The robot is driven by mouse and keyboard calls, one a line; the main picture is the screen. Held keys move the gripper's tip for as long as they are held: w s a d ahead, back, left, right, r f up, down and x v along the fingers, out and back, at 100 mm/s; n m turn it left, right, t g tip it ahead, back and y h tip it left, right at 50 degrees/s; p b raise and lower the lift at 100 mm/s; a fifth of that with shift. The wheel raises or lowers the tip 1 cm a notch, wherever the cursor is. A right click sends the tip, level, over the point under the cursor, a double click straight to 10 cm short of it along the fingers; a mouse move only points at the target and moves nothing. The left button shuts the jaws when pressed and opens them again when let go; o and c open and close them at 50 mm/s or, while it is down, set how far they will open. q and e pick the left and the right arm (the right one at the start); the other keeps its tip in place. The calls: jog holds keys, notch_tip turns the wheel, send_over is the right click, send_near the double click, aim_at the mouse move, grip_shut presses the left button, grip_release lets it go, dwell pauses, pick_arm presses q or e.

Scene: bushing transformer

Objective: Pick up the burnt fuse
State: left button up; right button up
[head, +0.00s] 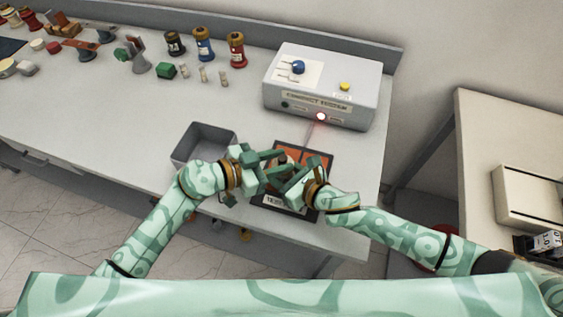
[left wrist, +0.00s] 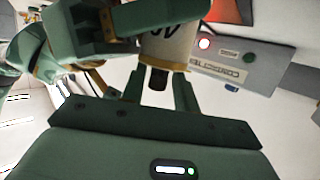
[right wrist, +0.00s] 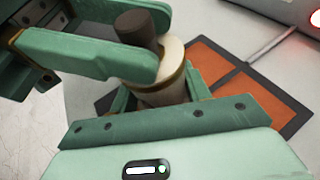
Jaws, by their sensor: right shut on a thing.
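A fuse with a cream body and dark ends shows in the right wrist view (right wrist: 172,54). It also shows in the left wrist view (left wrist: 163,52), with partly hidden dark lettering. I cannot tell from its surface whether it is burnt. My right gripper (head: 291,180) is shut on its body. My left gripper (head: 272,167) is open, with its fingers on either side of the dark end and a gap showing around it. Both grippers meet above the orange-and-black test pad (head: 323,162) and hide much of it.
A grey circuit box (head: 318,83) with a lit red lamp (head: 321,117) stands behind the pad. An open grey bin (head: 187,144) is left of the pad. Red (head: 236,50), blue (head: 204,44) and black (head: 175,43) spools and small parts stand farther back. The left-centre table is clear.

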aim_at(282, 158)
pick_arm(q)
jog(key=shift+d+f, duration=0.4)
jog(key=shift+d, duration=0.1)
pick_arm(e)
jog(key=shift+s+a, duration=0.2)
jog(key=shift+a, duration=0.05)
pick_arm(q)
jog(key=shift+f, duration=0.1)
grip_shut()
notch_tip(282, 158, up, 10)
jog(key=shift+w+r, duration=0.15)
jog(key=shift+r, duration=0.1)
pick_arm(e)
jog(key=shift+w+d, duration=0.1)
jog(key=o, duration=1.2)
